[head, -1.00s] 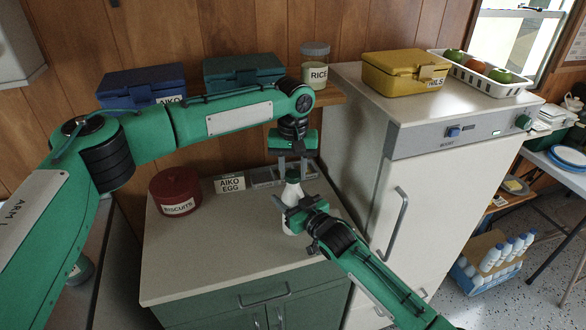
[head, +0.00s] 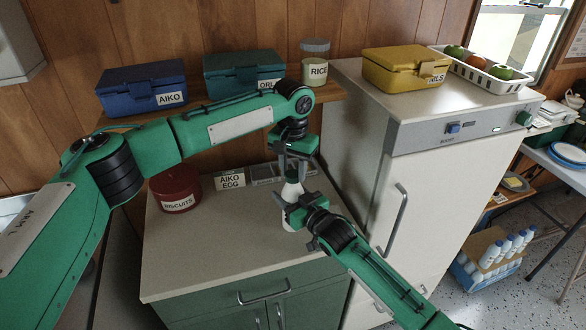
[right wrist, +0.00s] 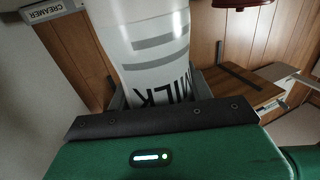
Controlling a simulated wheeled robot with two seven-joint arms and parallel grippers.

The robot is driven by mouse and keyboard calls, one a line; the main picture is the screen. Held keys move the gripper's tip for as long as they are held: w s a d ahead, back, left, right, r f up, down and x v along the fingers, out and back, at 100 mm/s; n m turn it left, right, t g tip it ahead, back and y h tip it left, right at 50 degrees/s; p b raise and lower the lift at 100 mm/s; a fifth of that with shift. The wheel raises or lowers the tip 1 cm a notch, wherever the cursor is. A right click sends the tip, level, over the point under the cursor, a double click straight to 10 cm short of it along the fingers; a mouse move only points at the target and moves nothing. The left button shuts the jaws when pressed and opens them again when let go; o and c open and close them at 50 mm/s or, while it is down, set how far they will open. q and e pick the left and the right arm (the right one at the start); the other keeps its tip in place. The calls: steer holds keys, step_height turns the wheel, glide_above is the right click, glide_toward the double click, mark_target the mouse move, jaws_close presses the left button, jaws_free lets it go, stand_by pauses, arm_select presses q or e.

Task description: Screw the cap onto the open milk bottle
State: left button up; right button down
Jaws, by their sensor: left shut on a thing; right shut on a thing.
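The white milk bottle (head: 288,227) stands upright on the cabinet worktop. In the right wrist view the bottle (right wrist: 155,45) shows grey stripes and the letters MILK. My right gripper (head: 294,206) is shut around the bottle's body from the front right. Its fingers (right wrist: 157,90) lie on both sides of the bottle in the right wrist view. My left gripper (head: 293,172) points down right over the bottle's top, shut on the cap. The cap is hidden by the left fingers, so I cannot tell how it sits on the mouth.
A white fridge (head: 425,190) rises close on the right. A shelf (head: 330,92) with a rice jar (head: 314,70) is behind.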

arm_select(q)
steer(key=m, duration=0.9)
steer(key=shift+m, duration=0.3)
steer(key=m, duration=0.4)
steer(key=shift+m, duration=0.3)
steer(key=m, duration=0.3)
steer(key=shift+m, duration=0.4)
steer(key=shift+w, duration=0.1)
steer(key=o, duration=1)
steer(key=shift+c, duration=0.2)
steer(key=shift+r, duration=0.1)
